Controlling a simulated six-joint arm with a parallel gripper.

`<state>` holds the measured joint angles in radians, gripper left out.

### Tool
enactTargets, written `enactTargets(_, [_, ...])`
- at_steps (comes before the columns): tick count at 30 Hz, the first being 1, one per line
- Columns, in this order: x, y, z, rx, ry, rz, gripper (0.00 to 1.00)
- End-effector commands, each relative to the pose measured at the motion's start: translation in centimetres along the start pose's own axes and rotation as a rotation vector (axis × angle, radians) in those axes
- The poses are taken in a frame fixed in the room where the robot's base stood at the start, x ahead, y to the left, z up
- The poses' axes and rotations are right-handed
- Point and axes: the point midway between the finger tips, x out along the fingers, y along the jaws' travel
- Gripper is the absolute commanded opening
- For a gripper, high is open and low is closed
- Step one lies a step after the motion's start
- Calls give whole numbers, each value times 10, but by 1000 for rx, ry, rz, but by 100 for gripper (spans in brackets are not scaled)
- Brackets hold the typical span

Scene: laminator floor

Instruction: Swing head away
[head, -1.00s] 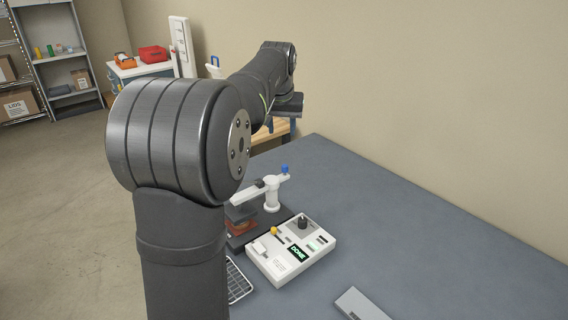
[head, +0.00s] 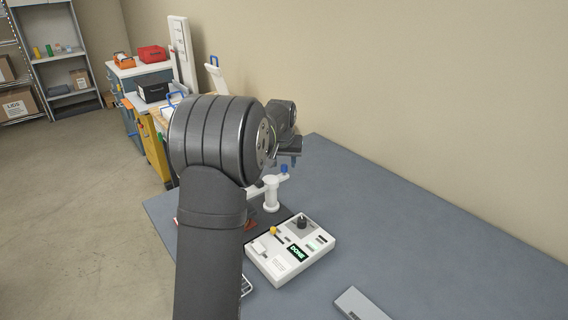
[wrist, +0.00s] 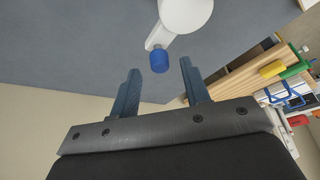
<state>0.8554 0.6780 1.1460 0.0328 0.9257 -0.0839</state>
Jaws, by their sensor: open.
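The swing head is a white arm on a round white post (head: 271,194), standing behind the control box on the bench. A blue knob (head: 284,169) sits at the end of its short handle. In the wrist view the blue knob (wrist: 159,61) lies just beyond and between the fingertips, with the white post top (wrist: 186,12) behind it. My gripper (wrist: 160,78) is open and empty, and does not visibly touch the knob. In the head view my gripper (head: 286,160) hangs above the knob. My own arm hides much of the head's left part.
The white control box (head: 291,250) shows a green DONE display. A grey flat block (head: 361,304) lies at the bench's front. The grey bench (head: 400,230) is clear to the right. Carts with bins (head: 152,88) stand behind, and the wall runs along the back right.

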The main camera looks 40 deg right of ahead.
Motion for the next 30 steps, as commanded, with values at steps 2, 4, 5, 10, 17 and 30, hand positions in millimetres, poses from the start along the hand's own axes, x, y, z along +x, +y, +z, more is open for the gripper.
enactTargets(2, [8, 0, 0, 0, -1, 0, 43])
enactTargets(4, [11, 0, 0, 0, 0, 0, 43])
enactTargets(5, [12, 0, 0, 0, 1, 0, 43])
enactTargets(10, [13, 0, 0, 0, 1, 0, 43])
enactTargets(17, [13, 0, 0, 0, 1, 0, 19])
enactTargets(30, [12, 1, 1, 20, 0, 8, 0])
